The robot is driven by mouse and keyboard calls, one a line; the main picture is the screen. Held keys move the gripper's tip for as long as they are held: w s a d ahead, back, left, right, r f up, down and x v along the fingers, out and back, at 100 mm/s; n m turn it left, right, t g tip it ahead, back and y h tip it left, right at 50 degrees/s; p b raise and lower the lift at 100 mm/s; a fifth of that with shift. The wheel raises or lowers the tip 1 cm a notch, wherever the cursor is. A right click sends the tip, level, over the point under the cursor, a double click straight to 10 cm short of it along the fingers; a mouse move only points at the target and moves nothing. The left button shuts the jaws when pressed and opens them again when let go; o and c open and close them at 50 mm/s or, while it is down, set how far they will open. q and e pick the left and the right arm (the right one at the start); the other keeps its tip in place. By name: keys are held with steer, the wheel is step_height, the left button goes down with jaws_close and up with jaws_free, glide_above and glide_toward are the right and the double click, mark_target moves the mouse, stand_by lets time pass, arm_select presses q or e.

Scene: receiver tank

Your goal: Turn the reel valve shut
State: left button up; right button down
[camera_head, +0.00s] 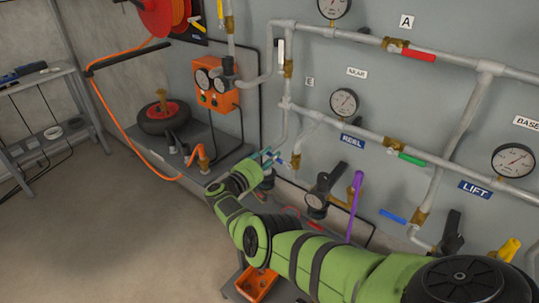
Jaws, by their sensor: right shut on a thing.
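My right arm comes in from the lower right and reaches across to the pipework. Its gripper (268,158) is shut at a small valve on the pipe left of the blue REEL label (352,142). The brass body of this reel valve (296,160) shows just right of the fingers. The gripper and the wrist cover most of its handle, so its exact angle is hard to tell. My left gripper is not in view.
A purple lever (355,205), a green lever (412,158), a blue lever (392,216) and a red lever (420,54) sit on nearby pipes. An orange box (216,84) hangs left. An orange bin (257,284) stands below my arm. Open floor lies left.

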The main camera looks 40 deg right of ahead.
steer(key=shift+w+f+n, duration=0.1)
steer(key=shift+f+n, duration=0.4)
steer(key=shift+n, duration=0.4)
steer(key=c, duration=1)
jaws_free()
steer(key=shift+f, duration=0.1)
steer(key=shift+v, duration=3.75)
